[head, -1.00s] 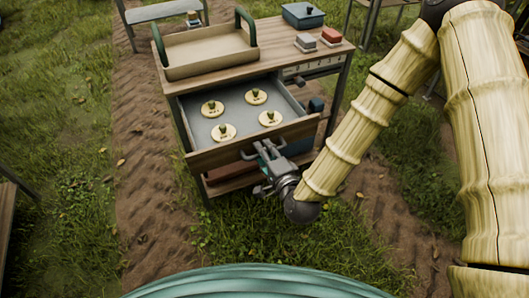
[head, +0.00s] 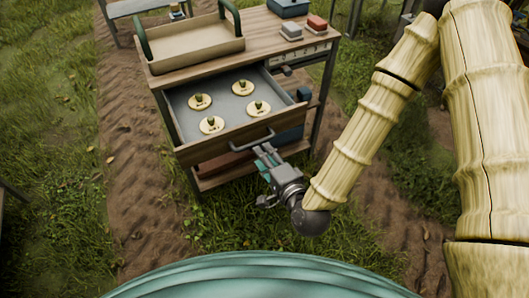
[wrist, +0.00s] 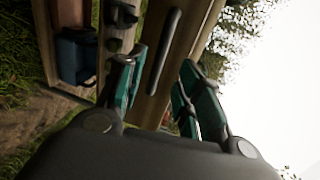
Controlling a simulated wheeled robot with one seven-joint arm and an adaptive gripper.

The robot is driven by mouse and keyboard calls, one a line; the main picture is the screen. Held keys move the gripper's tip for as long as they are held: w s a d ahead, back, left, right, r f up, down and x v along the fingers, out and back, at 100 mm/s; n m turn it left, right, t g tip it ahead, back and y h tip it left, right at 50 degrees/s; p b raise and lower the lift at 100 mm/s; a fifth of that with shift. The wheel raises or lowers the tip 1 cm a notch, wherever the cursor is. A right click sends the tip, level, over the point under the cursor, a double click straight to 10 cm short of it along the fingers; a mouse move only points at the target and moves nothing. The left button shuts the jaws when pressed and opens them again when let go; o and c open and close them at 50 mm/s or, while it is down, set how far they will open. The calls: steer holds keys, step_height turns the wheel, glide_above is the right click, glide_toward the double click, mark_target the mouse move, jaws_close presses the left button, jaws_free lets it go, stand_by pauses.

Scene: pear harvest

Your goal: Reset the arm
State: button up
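My gripper (head: 263,153) is just in front of the open drawer (head: 236,152) of the wooden workbench, below its handle (head: 252,141). In the wrist view my gripper (wrist: 160,85) has its two teal-and-grey fingers spread apart with nothing between them. The dark bar of the handle (wrist: 164,52) shows beyond the fingers and appears clear of them. My bamboo-like arm comes down from the upper right, bent, with the wrist low in front of the drawer.
The drawer holds several round yellowish discs (head: 242,88) with green knobs. A tray (head: 195,52) with green handles, a blue box (head: 288,8) and red and grey blocks (head: 317,23) stand on the bench top. Grass and dirt lie in front.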

steer(key=s+d+f+n+g+h+p, duration=0.2)
steer(key=s+d+f+n+g, duration=0.25)
steer(key=f, duration=0.55)
steer(key=s+d+f+n+g+h+p, duration=0.1)
steer(key=s+d+f+n+g+h, duration=0.2)
steer(key=s+d+f, duration=0.3)
steer(key=s+d+f+n+g+h+p, duration=0.2)
steer(key=s+d+f+g, duration=0.4)
steer(key=s+d, duration=0.8)
steer(key=shift+s+d+n+h, duration=0.2)
steer(key=shift+d+n+h, duration=0.35)
steer(key=shift+n, duration=0.5)
